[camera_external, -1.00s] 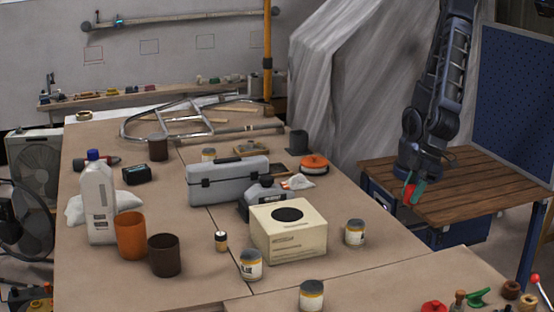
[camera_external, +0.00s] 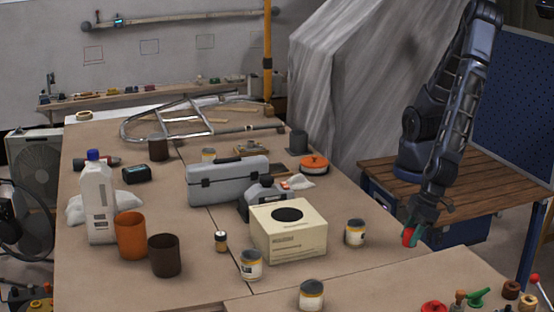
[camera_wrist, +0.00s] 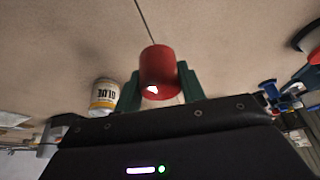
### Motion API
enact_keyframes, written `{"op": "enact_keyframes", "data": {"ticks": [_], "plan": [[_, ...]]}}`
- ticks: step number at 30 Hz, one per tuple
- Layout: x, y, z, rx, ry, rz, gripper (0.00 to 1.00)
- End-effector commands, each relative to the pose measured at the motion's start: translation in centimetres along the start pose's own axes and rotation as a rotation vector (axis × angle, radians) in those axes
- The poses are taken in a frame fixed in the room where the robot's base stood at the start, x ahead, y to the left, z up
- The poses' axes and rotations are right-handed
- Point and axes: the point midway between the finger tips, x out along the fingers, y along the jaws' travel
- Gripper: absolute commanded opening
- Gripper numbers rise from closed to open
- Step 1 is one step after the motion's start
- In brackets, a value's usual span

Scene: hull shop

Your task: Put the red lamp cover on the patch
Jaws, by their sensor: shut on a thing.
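The red lamp cover (camera_external: 408,237) is a small red cylinder. My gripper (camera_external: 412,234) is shut on it and holds it near the right edge of the table, to the right of the cream box. In the wrist view the red lamp cover (camera_wrist: 159,68) sits between the two green fingers of my gripper (camera_wrist: 158,84). A dark round patch (camera_external: 287,214) lies on top of the cream box (camera_external: 290,244), and nothing rests on it. The patch does not show clearly in the wrist view.
A glue tin (camera_external: 355,232) stands between the cream box and my gripper; a glue tin shows in the wrist view (camera_wrist: 103,96). More tins (camera_external: 251,264) stand in front of the box. A grey toolbox (camera_external: 228,182) is behind it. Small parts crowd the front right corner.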

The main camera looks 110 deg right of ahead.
Motion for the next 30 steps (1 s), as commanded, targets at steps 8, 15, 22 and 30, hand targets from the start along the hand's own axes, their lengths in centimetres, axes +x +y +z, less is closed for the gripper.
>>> {"op": "enact_keyframes", "data": {"ticks": [8, 15, 22, 30], "plan": [[2.0, 0.0, 0.8, 0.0, 0.0, -0.001, 0.18], [3.7, 0.1, 1.5, 0.0, 0.0, 0.002, 0.18], [5.5, 0.0, 2.2, 0.001, 0.0, 0.0, 0.18], [5.5, 0.0, 2.3, 0.001, 0.0, 0.0, 0.18]]}}
